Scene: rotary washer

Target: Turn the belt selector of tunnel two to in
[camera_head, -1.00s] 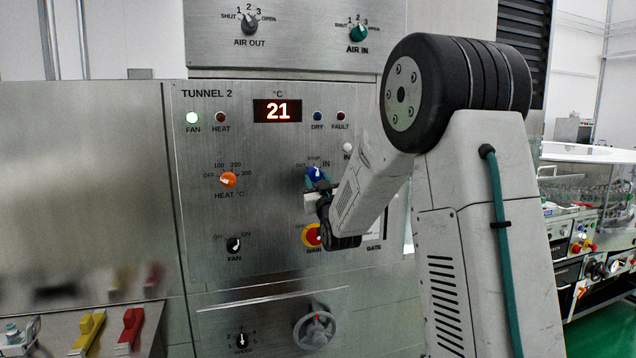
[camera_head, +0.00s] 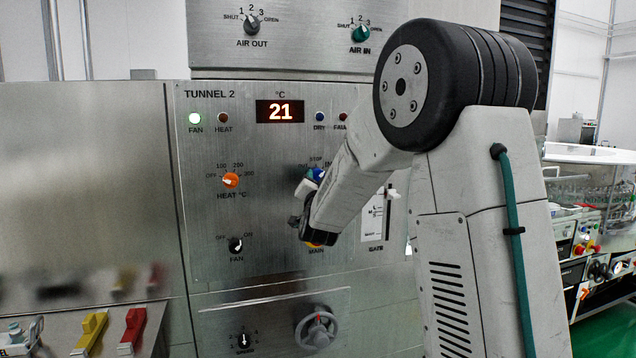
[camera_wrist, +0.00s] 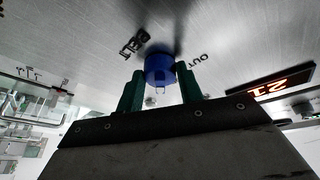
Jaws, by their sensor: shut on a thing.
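The belt selector is a blue knob (camera_head: 318,174) on the Tunnel 2 panel (camera_head: 205,150), below the temperature display, with a STOP mark above it. In the wrist view the blue knob (camera_wrist: 160,70) sits between the two green fingers of my gripper (camera_wrist: 160,92), which is shut on it. The lettering BELT shows to its left there and OUT to its right. In the head view my gripper (camera_head: 311,184) reaches the knob from below, and my forearm covers its right side and most of the IN label. The setting the knob points to cannot be read clearly.
A red and yellow main switch (camera_head: 318,244) is mostly hidden below my wrist. The orange heat knob (camera_head: 230,180) and black fan knob (camera_head: 236,244) are to the left. The gate lever (camera_head: 390,194) is close right of my forearm. A grey handwheel (camera_head: 317,328) is lower down.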

